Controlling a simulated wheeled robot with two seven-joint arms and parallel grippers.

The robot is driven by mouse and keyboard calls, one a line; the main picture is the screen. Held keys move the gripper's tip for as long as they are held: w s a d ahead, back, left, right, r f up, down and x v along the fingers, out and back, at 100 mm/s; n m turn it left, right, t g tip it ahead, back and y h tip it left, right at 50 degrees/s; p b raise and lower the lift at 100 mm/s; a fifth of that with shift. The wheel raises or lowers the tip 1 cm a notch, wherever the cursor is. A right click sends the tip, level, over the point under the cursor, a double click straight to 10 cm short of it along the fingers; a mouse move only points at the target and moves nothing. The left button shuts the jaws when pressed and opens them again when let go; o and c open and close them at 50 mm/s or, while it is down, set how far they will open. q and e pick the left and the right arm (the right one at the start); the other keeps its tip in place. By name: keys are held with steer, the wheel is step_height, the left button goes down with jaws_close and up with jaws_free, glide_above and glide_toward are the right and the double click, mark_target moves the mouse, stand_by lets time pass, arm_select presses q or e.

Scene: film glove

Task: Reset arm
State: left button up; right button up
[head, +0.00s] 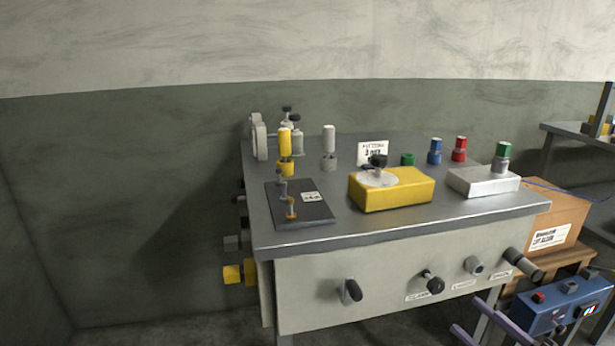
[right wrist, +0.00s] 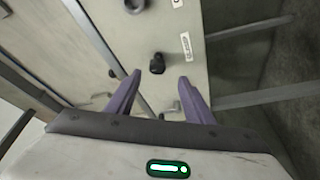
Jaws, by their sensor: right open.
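My right gripper (head: 478,335) shows at the bottom of the head view, low in front of the workbench, with its purple fingers apart. In the right wrist view its two purple fingers (right wrist: 158,95) are spread with nothing between them. Beyond them is the bench's pale front panel (right wrist: 185,50) with a black knob (right wrist: 157,63). The fingers look apart from the panel. My left gripper is in neither view.
The metal bench (head: 400,238) carries a yellow block (head: 405,195), a white block (head: 485,183) and a dark plate (head: 310,215). Knobs (head: 432,281) stick out of its front. At right are a cardboard box (head: 545,205) and a blue control box (head: 555,310).

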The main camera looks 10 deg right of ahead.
steer(key=s+a+f+m+g+h+p, duration=0.1)
steer(key=s+a+f+m+g+p, duration=0.1)
steer(key=a, duration=0.6)
steer(key=s+a+f+m+g+h+p, duration=0.2)
steer(key=s+a+f+m+g+p, duration=0.1)
steer(key=s+a+f+m, duration=0.4)
steer(key=s+a+f+m+g+h+p, duration=0.2)
steer(key=s+a+f+m+g, duration=0.2)
steer(key=s+a, duration=0.5)
steer(key=shift+s+f+m+g+p, duration=0.35)
steer(key=shift+f+m, duration=0.1)
steer(key=shift+m, duration=0.75)
steer(key=shift+w, duration=0.1)
